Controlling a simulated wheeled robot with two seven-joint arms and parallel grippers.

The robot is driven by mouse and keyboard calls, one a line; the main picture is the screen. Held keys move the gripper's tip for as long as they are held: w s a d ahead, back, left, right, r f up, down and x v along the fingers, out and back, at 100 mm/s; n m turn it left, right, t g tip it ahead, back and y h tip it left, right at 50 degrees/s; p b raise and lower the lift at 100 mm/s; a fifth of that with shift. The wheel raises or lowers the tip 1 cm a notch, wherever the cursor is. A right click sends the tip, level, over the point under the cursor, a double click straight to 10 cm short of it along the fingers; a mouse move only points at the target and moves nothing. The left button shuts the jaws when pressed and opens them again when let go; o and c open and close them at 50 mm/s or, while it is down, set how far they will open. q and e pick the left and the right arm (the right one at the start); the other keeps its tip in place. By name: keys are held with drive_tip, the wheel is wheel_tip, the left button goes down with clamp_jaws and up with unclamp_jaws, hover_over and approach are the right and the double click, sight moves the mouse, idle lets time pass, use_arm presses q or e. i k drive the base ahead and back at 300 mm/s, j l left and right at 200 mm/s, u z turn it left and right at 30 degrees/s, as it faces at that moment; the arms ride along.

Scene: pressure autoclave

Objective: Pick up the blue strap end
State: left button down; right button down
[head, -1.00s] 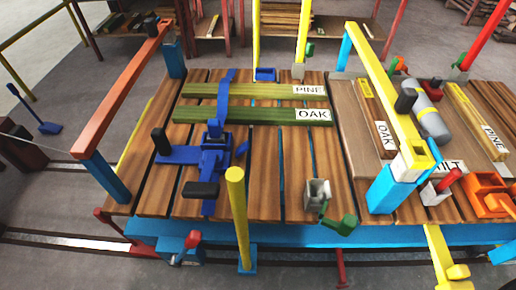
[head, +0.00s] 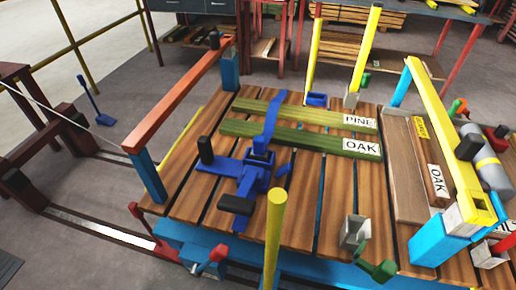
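A blue strap (head: 272,118) lies across two green boards on the slatted wooden deck. One board is labelled PINE (head: 304,112) and the other OAK (head: 301,138). The strap's far end shows just beyond the PINE board. Its near end runs down to a blue ratchet-like device (head: 247,178) with black-tipped handles, on the deck in front of the boards; I cannot tell whether a loose strap end lies there. Neither of my grippers shows in the head view, and nothing is seen holding the strap.
A red-orange rail (head: 184,93) on blue posts borders the deck on the left, a yellow rail (head: 440,125) on the right. A yellow post (head: 274,238) rises in front. A small blue bracket (head: 317,99) sits behind the boards.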

sight(258, 153)
drive_tip(key=j+z, duration=0.45)
drive_tip(key=j, duration=1.3)
